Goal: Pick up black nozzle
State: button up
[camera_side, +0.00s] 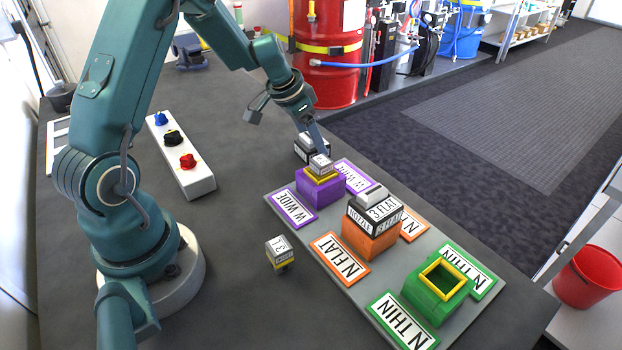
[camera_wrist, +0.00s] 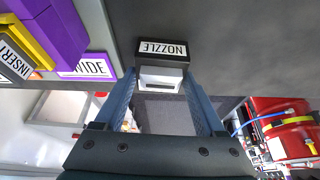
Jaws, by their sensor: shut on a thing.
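The black nozzle (camera_wrist: 162,48), a block with a black-edged NOZZLE label and a pale grey lower part, sits between my fingertips in the wrist view. My gripper (camera_wrist: 161,80) is shut on its grey part. In the side view the black nozzle (camera_side: 304,151) shows just behind the purple holder, partly hidden, and my gripper (camera_side: 318,143) comes down to it from above. I cannot tell whether it still touches the table. A second black-edged nozzle block (camera_side: 376,208) marked 3 FLAT sits on the orange holder (camera_side: 369,241).
The purple holder (camera_side: 319,192), carrying a small insert (camera_side: 320,163), is close beside my gripper. An open green holder (camera_side: 437,293) stands on the grey board. A loose insert block (camera_side: 279,250) lies on the table. A box with knobs (camera_side: 186,168) is at left; a red drum (camera_side: 331,60) stands behind.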

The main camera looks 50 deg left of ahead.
jog(key=shift+w+r, duration=0.1)
jog(key=shift+r, duration=0.6)
notch_tip(320, 180, up, 3)
jog(key=shift+a, duration=0.15)
jog(key=s+a+r, duration=0.6)
jog(key=s+a, duration=0.1)
jog(key=s, duration=0.1)
notch_tip(320, 180, up, 4)
jog(key=m+g+h, duration=0.4)
jog(key=m+g, duration=0.1)
jog(key=m, duration=1.2)
send_over(324, 162)
jog(key=a, duration=0.1)
jog(key=shift+f, duration=3.75)
jog(key=shift+f, duration=0.3)
